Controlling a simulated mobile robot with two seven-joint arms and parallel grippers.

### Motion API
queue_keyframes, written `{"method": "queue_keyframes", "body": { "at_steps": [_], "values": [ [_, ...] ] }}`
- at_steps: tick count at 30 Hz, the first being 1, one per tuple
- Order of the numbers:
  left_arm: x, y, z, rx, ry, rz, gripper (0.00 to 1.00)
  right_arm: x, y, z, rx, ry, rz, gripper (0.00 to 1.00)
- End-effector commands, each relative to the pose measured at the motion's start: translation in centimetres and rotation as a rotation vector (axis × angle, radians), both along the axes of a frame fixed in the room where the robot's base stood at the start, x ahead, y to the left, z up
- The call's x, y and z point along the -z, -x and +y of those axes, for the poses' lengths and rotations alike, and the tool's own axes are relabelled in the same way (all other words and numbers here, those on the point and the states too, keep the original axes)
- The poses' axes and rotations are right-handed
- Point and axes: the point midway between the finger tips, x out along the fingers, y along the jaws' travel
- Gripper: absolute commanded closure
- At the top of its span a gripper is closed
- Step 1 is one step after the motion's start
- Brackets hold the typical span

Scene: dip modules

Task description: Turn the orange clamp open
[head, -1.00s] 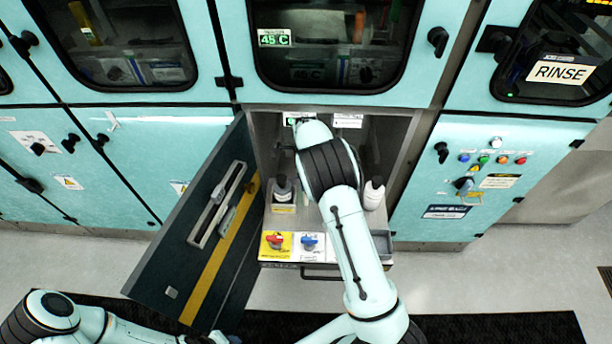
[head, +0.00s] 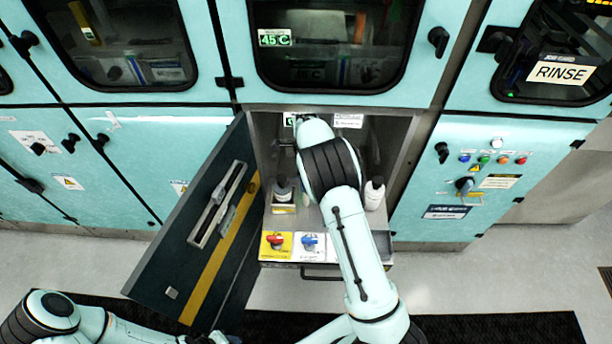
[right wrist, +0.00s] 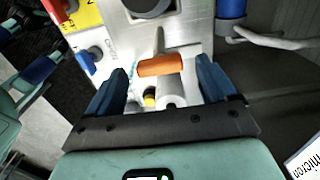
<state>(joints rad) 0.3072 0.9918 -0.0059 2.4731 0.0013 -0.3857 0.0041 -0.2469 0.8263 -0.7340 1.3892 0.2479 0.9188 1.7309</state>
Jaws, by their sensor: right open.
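The orange clamp (right wrist: 161,65) shows in the right wrist view as a short orange grip on a metal plate, above a white cylindrical part. My right gripper (right wrist: 162,74) is open, with one blue finger on each side of the orange clamp and gaps between them. I cannot tell how deep the fingers reach past it. In the head view my right arm extends into the open cabinet and hides the clamp and the gripper. My left arm lies at the bottom left; its gripper end is cut by the lower edge and unclear.
The dark cabinet door (head: 167,262) stands open at the left. A pulled-out shelf holds a red valve (head: 275,240), a blue valve (head: 309,241) and bottles (head: 374,194) on both sides of my arm. A control panel (head: 480,180) is to the right.

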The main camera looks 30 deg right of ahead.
Motion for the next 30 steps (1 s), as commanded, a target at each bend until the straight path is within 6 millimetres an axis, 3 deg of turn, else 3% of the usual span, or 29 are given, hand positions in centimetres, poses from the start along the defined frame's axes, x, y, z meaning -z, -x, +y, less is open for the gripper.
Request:
{"method": "queue_keyframes", "body": {
  "at_steps": [9, 15, 21, 30],
  "values": [
    [0.0, 0.1, 0.0, 0.000, 0.000, 0.001, 0.57, -7.0, -0.1, 0.0, 0.000, -0.001, -0.006, 0.15],
    [0.0, 0.0, 0.0, 0.000, 0.000, 0.000, 0.57, -10.6, -0.1, 0.1, 0.000, 0.000, -0.004, 0.15],
    [0.0, 0.0, 0.0, 0.000, 0.000, 0.000, 0.57, -12.2, 0.0, 0.0, 0.000, 0.000, -0.001, 0.15],
    [0.0, 0.0, 0.0, 0.000, 0.000, 0.000, 0.57, -12.3, 0.0, 0.0, 0.000, 0.000, 0.000, 0.15]
  ]
}}
